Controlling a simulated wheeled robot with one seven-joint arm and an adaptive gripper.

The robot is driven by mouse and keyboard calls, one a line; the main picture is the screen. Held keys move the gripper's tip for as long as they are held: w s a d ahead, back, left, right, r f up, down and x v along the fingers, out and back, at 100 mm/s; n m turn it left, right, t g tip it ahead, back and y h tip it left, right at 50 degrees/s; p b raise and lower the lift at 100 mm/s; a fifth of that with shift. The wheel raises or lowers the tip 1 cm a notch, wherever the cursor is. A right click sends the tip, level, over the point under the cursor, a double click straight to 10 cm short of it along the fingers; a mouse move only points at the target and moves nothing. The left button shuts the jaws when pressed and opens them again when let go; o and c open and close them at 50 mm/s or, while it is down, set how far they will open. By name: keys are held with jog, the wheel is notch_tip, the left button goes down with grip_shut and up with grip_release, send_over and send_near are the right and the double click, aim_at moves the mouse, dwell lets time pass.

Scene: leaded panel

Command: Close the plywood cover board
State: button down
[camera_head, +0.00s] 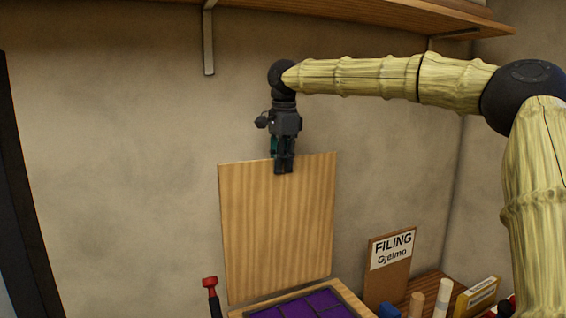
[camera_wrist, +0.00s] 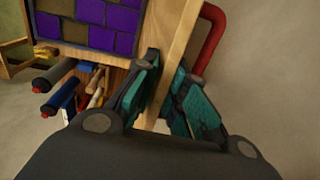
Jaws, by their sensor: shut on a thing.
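The plywood cover board (camera_head: 277,225) stands nearly upright behind the leaded panel (camera_head: 300,304), with its lower edge near the panel's back. The panel has purple panes in a wooden frame. My gripper (camera_head: 284,165) is at the middle of the board's top edge, shut on it, with its fingers pointing down. In the wrist view the board (camera_wrist: 180,40) shows edge-on between the teal-padded fingers (camera_wrist: 168,95), and the purple panes of the panel (camera_wrist: 88,22) lie beyond. The fingers hide part of the board's top edge.
A sign reading "FILING Gjelmo" (camera_head: 391,254) stands right of the board. Several tubes and a box (camera_head: 476,297) lie beside it. A red-headed tool (camera_head: 210,283) is at the left. A shelf (camera_head: 390,12) with brackets hangs above my arm. The wall lies behind.

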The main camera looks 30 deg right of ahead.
jog(key=shift+f, duration=0.4)
jog(key=c, duration=1.8)
grip_release()
jog(key=shift+a, duration=0.1)
jog(key=shift+o, duration=0.2)
jog(key=shift+w+r, duration=0.35)
jog(key=shift+r, duration=0.35)
notch_tip(320, 180, up, 11)
jog(key=s, duration=0.1)
jog(key=shift+s, duration=0.25)
